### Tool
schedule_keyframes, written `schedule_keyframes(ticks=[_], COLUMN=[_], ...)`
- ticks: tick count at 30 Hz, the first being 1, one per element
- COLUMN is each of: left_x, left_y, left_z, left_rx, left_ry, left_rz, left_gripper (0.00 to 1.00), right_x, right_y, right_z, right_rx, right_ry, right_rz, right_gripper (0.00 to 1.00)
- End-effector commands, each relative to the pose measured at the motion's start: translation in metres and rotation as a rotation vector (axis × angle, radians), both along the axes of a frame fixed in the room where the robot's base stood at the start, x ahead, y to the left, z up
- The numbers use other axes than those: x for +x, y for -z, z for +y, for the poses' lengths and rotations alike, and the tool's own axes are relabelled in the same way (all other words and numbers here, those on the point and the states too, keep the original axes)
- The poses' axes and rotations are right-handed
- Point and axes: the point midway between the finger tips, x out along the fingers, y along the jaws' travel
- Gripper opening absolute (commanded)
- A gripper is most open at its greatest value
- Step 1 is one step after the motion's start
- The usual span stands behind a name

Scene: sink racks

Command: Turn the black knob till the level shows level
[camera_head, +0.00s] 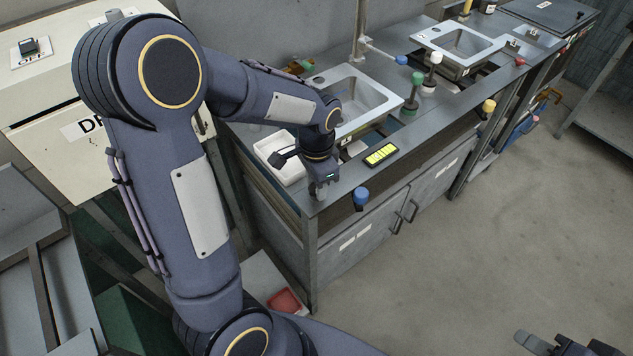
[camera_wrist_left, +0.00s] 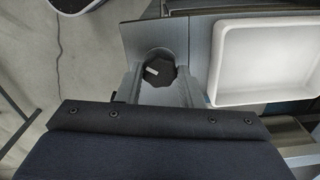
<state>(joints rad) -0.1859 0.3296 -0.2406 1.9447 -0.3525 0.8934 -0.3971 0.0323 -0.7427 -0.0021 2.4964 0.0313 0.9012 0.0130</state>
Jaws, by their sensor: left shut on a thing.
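The black knob (camera_wrist_left: 158,72) shows in the left wrist view, a dark faceted knob with a pale mark on it. My left gripper (camera_wrist_left: 158,85) is shut on it, with one grey finger on each side. In the head view my left gripper (camera_head: 322,188) points down at the near left corner of the counter and hides the knob. What looks like the level (camera_head: 381,154), a yellow strip in a black frame, lies on the counter right of the gripper. Its reading is too small to tell. Part of my right gripper (camera_head: 568,345) shows at the bottom right.
A white tray (camera_head: 266,151) stands close behind and left of my left gripper. A blue knob (camera_head: 361,196) sticks out from the counter front. A sink (camera_head: 362,98) and green (camera_head: 411,95) and white (camera_head: 432,70) upright handles are farther back. The floor at the right is clear.

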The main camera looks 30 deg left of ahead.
Motion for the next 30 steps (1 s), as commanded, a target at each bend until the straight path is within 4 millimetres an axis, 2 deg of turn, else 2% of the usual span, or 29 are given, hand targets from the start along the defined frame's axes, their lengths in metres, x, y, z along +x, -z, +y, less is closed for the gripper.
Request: schedule_keyframes(ticks=[18,30], left_x=[0.001,0.002], left_y=[-0.003,-0.003], left_z=[0.001,0.001], left_rx=[0.000,0.003], left_ry=[0.575,0.844], left_rz=[-0.003,-0.007], left_gripper=[0.11,0.11], right_x=[0.000,0.000], right_y=[-0.005,-0.010], right_z=[0.000,0.000], right_rx=[0.000,0.000], right_ry=[0.000,0.000], right_rz=[0.000,0.000], right_gripper=[0.36,0.36])
